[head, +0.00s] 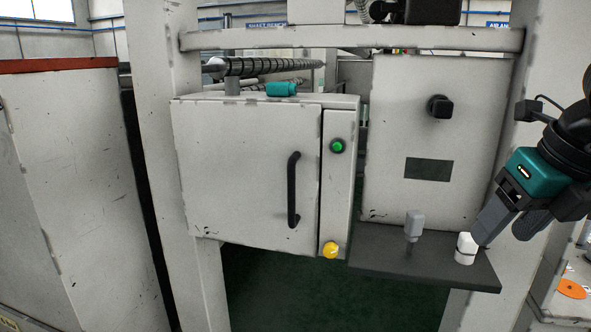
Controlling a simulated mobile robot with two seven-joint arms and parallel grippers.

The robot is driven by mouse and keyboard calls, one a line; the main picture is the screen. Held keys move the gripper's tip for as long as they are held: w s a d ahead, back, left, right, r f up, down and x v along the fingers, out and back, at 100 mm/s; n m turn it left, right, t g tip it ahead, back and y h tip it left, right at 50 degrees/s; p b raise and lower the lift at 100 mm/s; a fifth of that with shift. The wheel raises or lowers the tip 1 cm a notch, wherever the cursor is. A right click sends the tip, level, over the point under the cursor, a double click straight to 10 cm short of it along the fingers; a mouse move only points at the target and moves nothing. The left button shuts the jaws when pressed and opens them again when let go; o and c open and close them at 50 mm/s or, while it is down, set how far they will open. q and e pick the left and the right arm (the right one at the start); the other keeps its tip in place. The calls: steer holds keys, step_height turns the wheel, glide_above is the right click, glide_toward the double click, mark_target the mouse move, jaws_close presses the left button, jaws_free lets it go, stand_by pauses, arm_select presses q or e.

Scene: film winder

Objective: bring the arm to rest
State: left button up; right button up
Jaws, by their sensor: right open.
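My right gripper (501,236) comes in from the right edge on a black and teal arm. Its two grey fingers point down and left and are apart, with nothing seen between them. The tip of its left finger shows close beside a small white capped piece (465,249) on the dark shelf (400,265); I cannot tell whether they touch. My left gripper is not in view.
A grey knob-like piece (413,226) stands on the same shelf. Left of it is a cabinet door with a black handle (293,190), a green button (337,146) and a yellow knob (330,250). A teal piece (282,89) lies on top near a threaded shaft (262,67).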

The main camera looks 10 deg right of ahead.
steer(key=w+a+f+m+t+y, duration=0.1)
steer(key=w+a+f+m+y, duration=0.1)
steer(key=a+f+y, duration=0.35)
steer(key=w+a+f+m+t+y, duration=0.1)
steer(key=w+a+f+m+y, duration=0.15)
steer(key=a+y, duration=0.6)
step_height(320, 180, down, 5)
steer(key=w+d+m+t, duration=0.2)
steer(key=w+m+t, duration=0.1)
steer(key=m+t, duration=0.45)
step_height(320, 180, down, 9)
steer(key=d+m+t+h, duration=0.2)
steer(key=m+t+h, duration=0.2)
steer(key=m+h, duration=0.45)
steer(key=s+a+f+m+g+h, duration=0.1)
steer(key=s+a+f+m+g, duration=0.1)
steer(key=f, duration=0.5)
steer(key=s+a+f+m+g+h, duration=0.1)
steer(key=s+a+f+m+g, duration=0.1)
steer(key=s+f+m, duration=0.3)
steer(key=s+a+f+m+g+h, duration=0.1)
steer(key=s+a+f+m+g, duration=0.2)
steer(key=f, duration=0.5)
steer(key=shift+s+a+f+m+h, duration=0.3)
steer(key=shift+s+m+h, duration=0.05)
steer(key=shift+m, duration=0.5)
